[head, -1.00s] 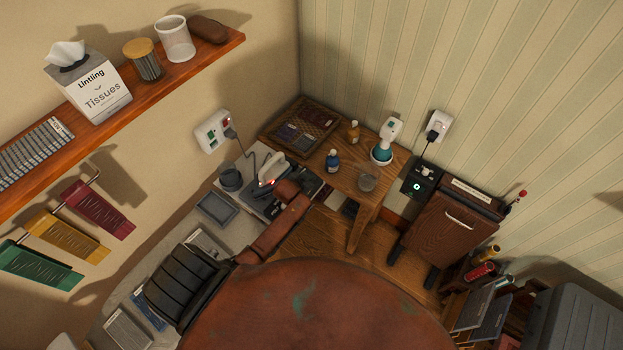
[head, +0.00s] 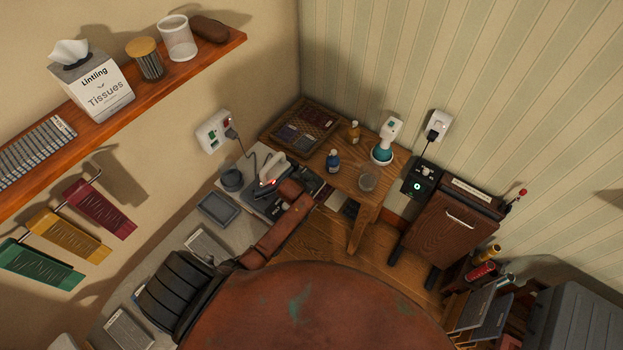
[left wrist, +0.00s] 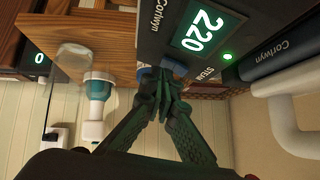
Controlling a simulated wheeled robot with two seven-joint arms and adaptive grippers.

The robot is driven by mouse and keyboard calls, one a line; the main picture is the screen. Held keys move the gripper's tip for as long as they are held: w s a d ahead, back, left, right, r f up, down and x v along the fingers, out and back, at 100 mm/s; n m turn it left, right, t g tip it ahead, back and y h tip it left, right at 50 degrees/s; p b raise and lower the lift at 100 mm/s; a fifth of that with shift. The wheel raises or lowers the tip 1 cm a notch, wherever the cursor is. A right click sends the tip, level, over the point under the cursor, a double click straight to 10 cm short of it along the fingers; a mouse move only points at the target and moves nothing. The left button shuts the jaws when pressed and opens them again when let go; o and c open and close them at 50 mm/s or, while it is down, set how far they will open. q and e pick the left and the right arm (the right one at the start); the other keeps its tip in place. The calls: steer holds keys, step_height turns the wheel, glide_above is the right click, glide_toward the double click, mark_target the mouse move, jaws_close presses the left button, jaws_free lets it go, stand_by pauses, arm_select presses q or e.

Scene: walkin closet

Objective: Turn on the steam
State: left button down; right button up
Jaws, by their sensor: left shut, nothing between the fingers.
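The steam station (left wrist: 160,28) has a dark panel with a display (left wrist: 203,32) reading 220, a lit green light and the word STEAM in the left wrist view. A round bluish control (left wrist: 172,66) sits on the panel beside the word STEAM, partly hidden by my fingers. My left gripper (left wrist: 168,88) is shut and empty, its tips right at this control; I cannot tell whether they touch. In the head view the iron (head: 272,168) rests on the station with a red light, and my left arm partly covers the station; the fingertips are hidden there. My right gripper is not in view.
A wooden table holds a blue bottle (head: 332,160), an amber bottle (head: 354,131), a glass (head: 368,179) and a teal-and-white steamer (head: 383,150). A grey tray (head: 219,208) and a cup (head: 232,179) stand left of the iron. A wall outlet (head: 213,132) and cord are behind.

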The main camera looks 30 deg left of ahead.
arm_select(q)
steer(key=shift+s+r+p, duration=0.15)
steer(key=shift+r+p, duration=0.15)
steer(key=shift+r, duration=0.2)
steer(key=shift+a+f, duration=0.1)
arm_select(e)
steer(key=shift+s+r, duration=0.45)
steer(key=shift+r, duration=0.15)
arm_select(q)
steer(key=shift+r+p, duration=0.35)
steer(key=s+d+r, duration=0.3)
steer(key=s+r, duration=0.4)
steer(key=r, duration=0.2)
steer(key=shift+s+d+r, duration=0.2)
steer(key=shift+d+r, duration=0.05)
steer(key=shift+d, duration=0.1)
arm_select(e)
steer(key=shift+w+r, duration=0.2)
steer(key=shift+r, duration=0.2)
